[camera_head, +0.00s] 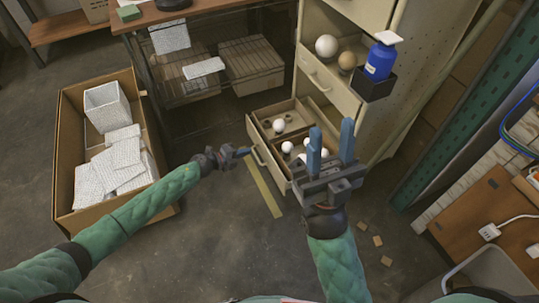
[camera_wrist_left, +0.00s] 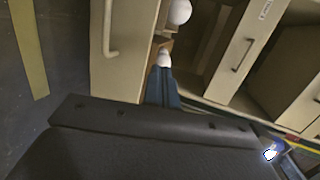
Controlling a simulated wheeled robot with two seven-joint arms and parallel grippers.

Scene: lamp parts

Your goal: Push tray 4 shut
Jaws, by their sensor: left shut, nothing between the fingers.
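An open cream drawer (camera_head: 268,168), the lowest one pulled out and likely tray 4, holds several white bulbs in compartments. I can read no number on it. Its front panel with a handle also shows in the left wrist view (camera_wrist_left: 122,50). My left gripper (camera_head: 246,151) is at the left end of this drawer's front. Its blue fingers (camera_wrist_left: 162,82) are shut and empty, beside the panel's edge; I cannot tell if they touch it. My right gripper (camera_head: 331,145) is open and empty, with blue fingers apart, and it hides the drawer's right part.
A cardboard box (camera_head: 68,150) with white pieces stands at left. Small brown blocks (camera_head: 377,241) lie on the floor.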

